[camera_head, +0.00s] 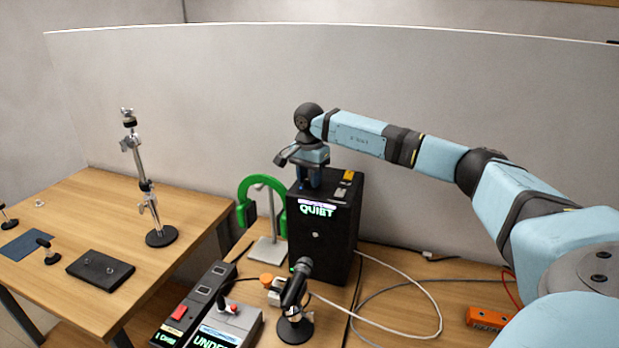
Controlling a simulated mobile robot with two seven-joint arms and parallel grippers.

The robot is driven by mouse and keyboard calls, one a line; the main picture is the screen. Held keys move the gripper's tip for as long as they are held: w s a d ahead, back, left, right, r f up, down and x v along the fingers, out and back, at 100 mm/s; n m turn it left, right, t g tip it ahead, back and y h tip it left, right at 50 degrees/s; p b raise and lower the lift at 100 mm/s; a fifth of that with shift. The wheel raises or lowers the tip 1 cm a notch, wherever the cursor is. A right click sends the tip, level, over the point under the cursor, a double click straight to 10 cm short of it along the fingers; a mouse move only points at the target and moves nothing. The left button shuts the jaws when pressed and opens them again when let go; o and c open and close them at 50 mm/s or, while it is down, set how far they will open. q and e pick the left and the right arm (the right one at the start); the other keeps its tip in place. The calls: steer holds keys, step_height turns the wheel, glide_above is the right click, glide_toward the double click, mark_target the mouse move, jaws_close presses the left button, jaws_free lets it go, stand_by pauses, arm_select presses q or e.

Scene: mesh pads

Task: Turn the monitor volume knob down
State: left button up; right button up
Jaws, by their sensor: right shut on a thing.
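The monitor (322,240) is a tall black box standing on the wooden table, with a lit display reading "QUIET" (317,210) near the top of its front. My right arm reaches in from the right, and my right gripper (309,184) points down onto the left part of the monitor's top. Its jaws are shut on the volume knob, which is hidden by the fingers. My left gripper is not in view.
A microphone (295,290) stands in front of the monitor. Green headphones hang on a stand (267,252) to its left. Control boxes (195,305) lie at front left, and cables (400,270) run across the table right of the monitor. A second table (120,215) holds a metal stand.

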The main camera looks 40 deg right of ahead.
mark_target(309, 179)
steer(key=shift+r+n, duration=0.1)
steer(key=shift+n, duration=0.4)
steer(key=o, duration=0.9)
steer(key=shift+o, duration=0.2)
step_height(309, 179, up, 14)
steer(key=b, duration=0.1)
